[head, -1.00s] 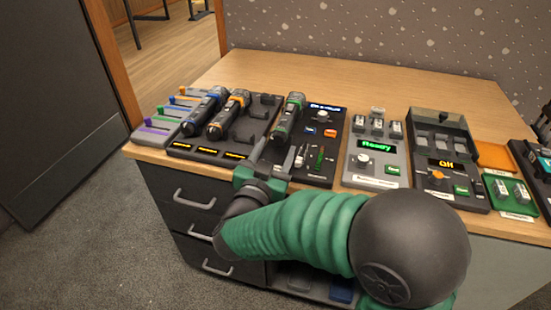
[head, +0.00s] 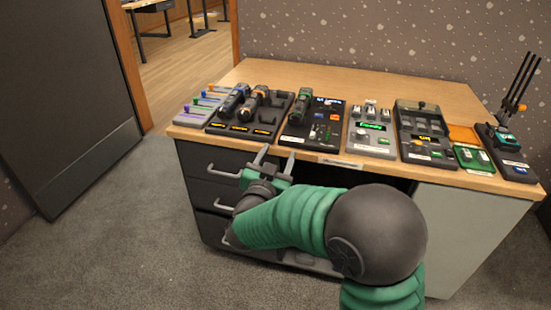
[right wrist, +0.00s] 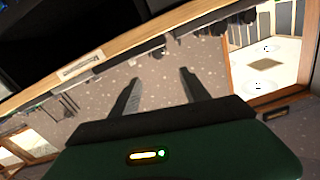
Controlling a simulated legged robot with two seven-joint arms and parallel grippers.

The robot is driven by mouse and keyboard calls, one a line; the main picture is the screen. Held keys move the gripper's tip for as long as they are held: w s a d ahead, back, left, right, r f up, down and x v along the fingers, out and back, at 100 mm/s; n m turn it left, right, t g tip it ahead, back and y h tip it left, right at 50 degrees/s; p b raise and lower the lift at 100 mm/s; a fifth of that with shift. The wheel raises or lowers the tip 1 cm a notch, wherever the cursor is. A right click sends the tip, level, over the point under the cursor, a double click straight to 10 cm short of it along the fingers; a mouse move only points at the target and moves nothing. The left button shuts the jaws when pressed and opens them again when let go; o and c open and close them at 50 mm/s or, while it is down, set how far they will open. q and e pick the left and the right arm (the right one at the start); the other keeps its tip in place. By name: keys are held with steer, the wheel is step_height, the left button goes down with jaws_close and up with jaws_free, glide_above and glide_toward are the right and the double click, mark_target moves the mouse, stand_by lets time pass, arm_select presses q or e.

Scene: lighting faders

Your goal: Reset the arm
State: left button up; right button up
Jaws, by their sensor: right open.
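My right gripper (head: 275,160) is open and empty in the head view. It is in front of the desk's front edge, below the desktop and near the dark drawers. Its two fingers (right wrist: 158,92) stand apart with nothing between them in the right wrist view. My green right arm reaches in from the lower right of the head view. My left gripper is not in view. A fader panel (head: 203,103) with coloured sliders lies at the left end of the desk.
Drawers with handles (head: 222,171) are below. Grey carpet (head: 120,230) is clear at left.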

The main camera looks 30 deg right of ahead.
steer(key=a+f+n+y, duration=0.8)
steer(key=a+f+y, duration=0.3)
steer(key=a+f, duration=0.1)
steer(key=s+a+f+n+g+y, duration=0.15)
steer(key=s+f+g, duration=0.4)
steer(key=s, duration=0.55)
steer(key=s+a+f+n+g+y, duration=0.15)
steer(key=s+f+g, duration=0.25)
steer(key=s+f, duration=0.45)
steer(key=w+p+v, duration=0.3)
steer(key=p+v, duration=1.5)
steer(key=v, duration=0.1)
steer(key=w+a+r+p+v, duration=0.1)
steer(key=w+p+v, duration=0.2)
steer(key=p+v, duration=1.5)
steer(key=shift+r+n+p, duration=0.3)
steer(key=shift+r+n, duration=0.1)
steer(key=shift+r, duration=0.3)
steer(key=shift+w, duration=0.15)
steer(key=shift+o, duration=0.5)
